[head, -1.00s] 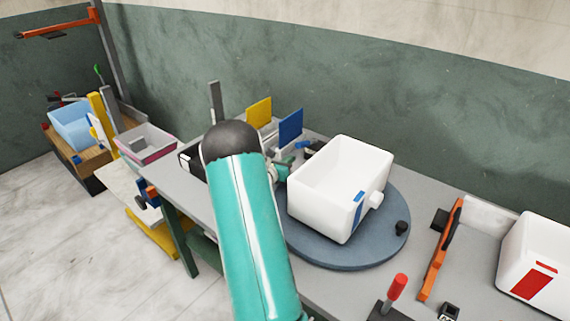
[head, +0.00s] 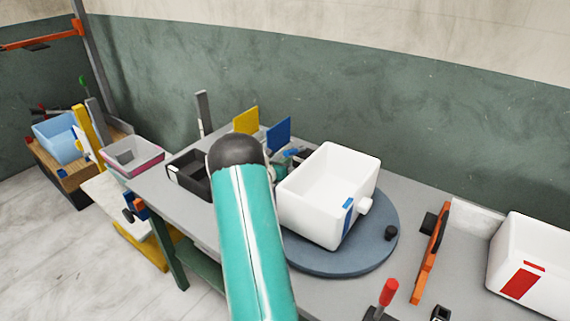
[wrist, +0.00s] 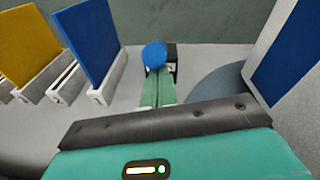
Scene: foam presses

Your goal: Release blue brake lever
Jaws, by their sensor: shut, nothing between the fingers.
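The blue brake lever shows in the wrist view as a round blue knob (wrist: 155,54) beside a small dark block, just beyond my fingertips. My gripper (wrist: 157,80) has its green fingers together, with nothing held. The fingertips point at the knob and overlap its lower edge in the picture; I cannot tell whether they touch. In the head view my teal arm hides most of the gripper, and the lever area behind the white bin is too small to make out.
A white bin (head: 308,207) with a blue stripe stands on a round grey-blue turntable (head: 375,245). Blue (head: 279,134) and yellow (head: 246,120) upright panels stand behind my arm. A black tray (head: 187,176) lies to its left. An orange-framed piece (head: 432,255) stands at right.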

